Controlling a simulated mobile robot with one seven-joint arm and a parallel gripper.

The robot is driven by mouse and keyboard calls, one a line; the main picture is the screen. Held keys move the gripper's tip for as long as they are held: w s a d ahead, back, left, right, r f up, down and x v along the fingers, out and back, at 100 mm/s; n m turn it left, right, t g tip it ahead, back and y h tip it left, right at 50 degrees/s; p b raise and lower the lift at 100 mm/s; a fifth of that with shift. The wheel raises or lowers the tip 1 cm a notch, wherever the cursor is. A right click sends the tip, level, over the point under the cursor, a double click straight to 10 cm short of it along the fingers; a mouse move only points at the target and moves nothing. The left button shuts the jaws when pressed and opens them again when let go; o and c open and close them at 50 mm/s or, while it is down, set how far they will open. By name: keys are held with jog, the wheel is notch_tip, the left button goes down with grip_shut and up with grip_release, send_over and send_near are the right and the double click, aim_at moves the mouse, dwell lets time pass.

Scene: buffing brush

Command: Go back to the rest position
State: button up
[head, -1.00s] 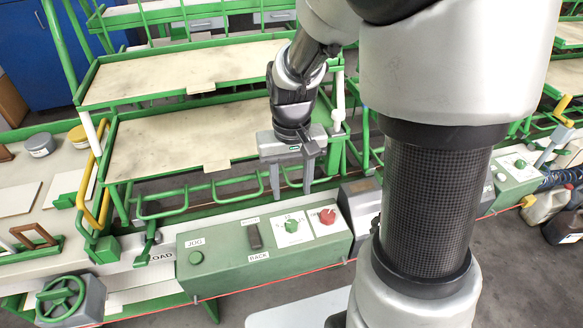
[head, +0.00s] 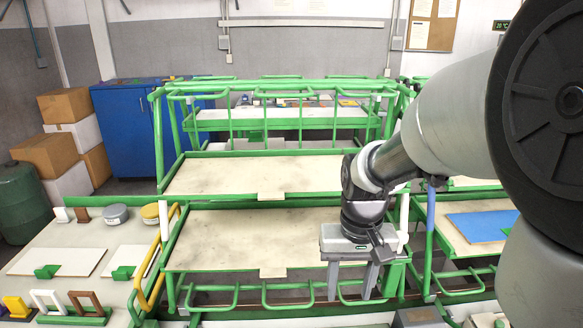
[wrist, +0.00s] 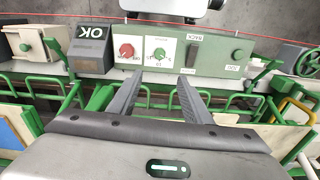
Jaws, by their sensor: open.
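My gripper (head: 348,279) is open and empty in the head view, with its fingers pointing down in front of the lower beige shelf at its right end. In the wrist view my gripper (wrist: 157,97) shows its two grey fingers spread apart with nothing between them. Beyond the fingertips is a green control box (wrist: 207,62) with a red knob (wrist: 127,51), a green knob (wrist: 159,54) and a black rocker switch. The fingers appear apart from the box. The box is out of the head view now.
A green-framed rack with two beige shelves (head: 225,238) stands behind my gripper. A dark box marked OK (wrist: 92,47) sits beside the control box. A blue panel (head: 482,226) lies on the right shelf. A side table (head: 75,245) with blocks and tins is at left.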

jog(key=s+r+t+p, duration=0.2)
jog(key=s+r+p, duration=0.2)
jog(key=r, duration=0.6)
jog(key=s+r+t+p, duration=0.3)
jog(key=s+r, duration=0.4)
jog(key=r, duration=0.4)
jog(key=shift+s+r+n+p, duration=0.15)
jog(key=shift+r+n+p, duration=0.15)
jog(key=shift+p, duration=0.5)
